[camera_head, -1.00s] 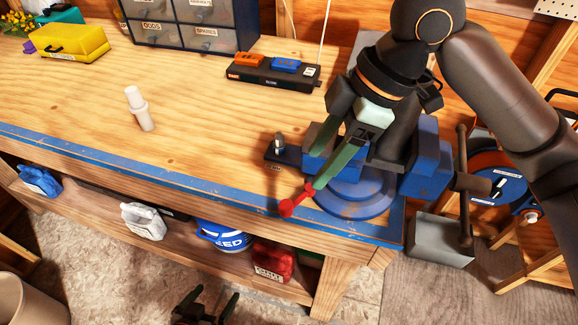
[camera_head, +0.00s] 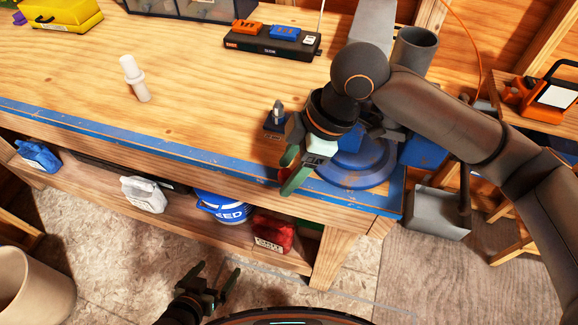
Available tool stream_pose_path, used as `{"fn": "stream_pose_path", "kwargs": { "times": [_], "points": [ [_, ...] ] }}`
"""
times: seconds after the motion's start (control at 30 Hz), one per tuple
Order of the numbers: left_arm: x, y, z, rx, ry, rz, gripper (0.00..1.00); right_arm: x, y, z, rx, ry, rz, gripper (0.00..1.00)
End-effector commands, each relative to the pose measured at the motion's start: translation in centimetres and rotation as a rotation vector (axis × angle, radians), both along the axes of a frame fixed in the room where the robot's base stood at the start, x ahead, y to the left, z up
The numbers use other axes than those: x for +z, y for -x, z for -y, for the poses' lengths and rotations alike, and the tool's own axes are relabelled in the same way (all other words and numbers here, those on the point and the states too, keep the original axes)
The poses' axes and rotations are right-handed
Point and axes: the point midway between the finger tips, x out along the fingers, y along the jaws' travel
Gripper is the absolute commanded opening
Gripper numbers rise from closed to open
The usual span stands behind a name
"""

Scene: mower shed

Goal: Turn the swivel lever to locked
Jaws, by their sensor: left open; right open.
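The vise with its round blue swivel base (camera_head: 352,170) stands at the bench's front right corner. The red knob (camera_head: 284,175) of the swivel lever shows beside the base at the bench's front edge. Most of the lever is hidden behind my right gripper (camera_head: 291,169). That gripper is open, its green fingers pointing down-left on either side of the knob in the picture; I cannot tell whether they touch it. A small dark labelled plate with a metal post (camera_head: 276,121) sits left of the gripper. My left gripper (camera_head: 213,285) is open and empty, low in front of the bench.
A black tray with orange and blue pieces (camera_head: 270,45) lies on the bench, with a white cylinder (camera_head: 134,80) to its left. Containers, including a blue bucket (camera_head: 222,207), sit on the lower shelf.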

Motion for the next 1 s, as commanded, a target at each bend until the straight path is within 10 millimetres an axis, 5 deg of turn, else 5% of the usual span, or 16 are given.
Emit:
{"fn": "stream_pose_path", "kwargs": {
  "times": [0.27,0.8,1.0],
  "points": [
    [0.05,-0.07,0.01,0.0,0.0,0.002,1.0,-0.1,0.0,-0.06,0.0,0.0,0.0,0.61],
    [0.08,-0.1,0.02,0.0,0.001,0.003,1.0,-0.06,-0.01,-0.05,0.0,-0.001,0.001,0.0],
    [0.09,-0.11,0.01,0.0,0.001,0.003,1.0,-0.05,-0.02,-0.04,0.0,-0.001,0.001,0.0]
  ]
}}
